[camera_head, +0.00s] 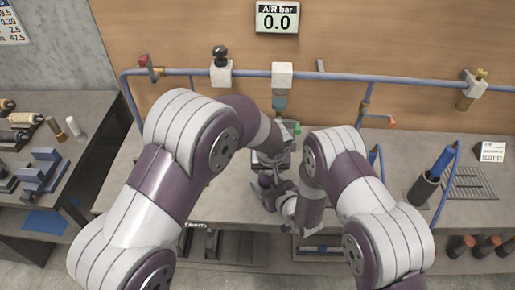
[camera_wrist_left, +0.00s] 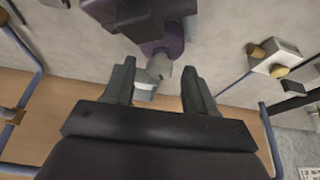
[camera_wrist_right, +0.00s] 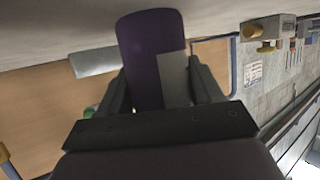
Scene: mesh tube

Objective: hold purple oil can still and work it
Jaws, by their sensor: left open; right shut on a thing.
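The purple oil can (camera_wrist_right: 143,45) stands out between the fingers of my right gripper (camera_wrist_right: 160,75) in the right wrist view, where a pale grey patch shows on its side. In the left wrist view a purple body with a grey narrow end (camera_wrist_left: 160,68) lies beyond and between the fingertips of my left gripper (camera_wrist_left: 157,78). The left fingers are apart and do not close on it. In the head view my right gripper (camera_head: 283,193) is close to the left one, low in front of the bench; the can is mostly hidden there by the arms.
A dark cup with a blue tool (camera_head: 425,187) stands at the right. A side bench (camera_head: 95,170) with parts is at the left.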

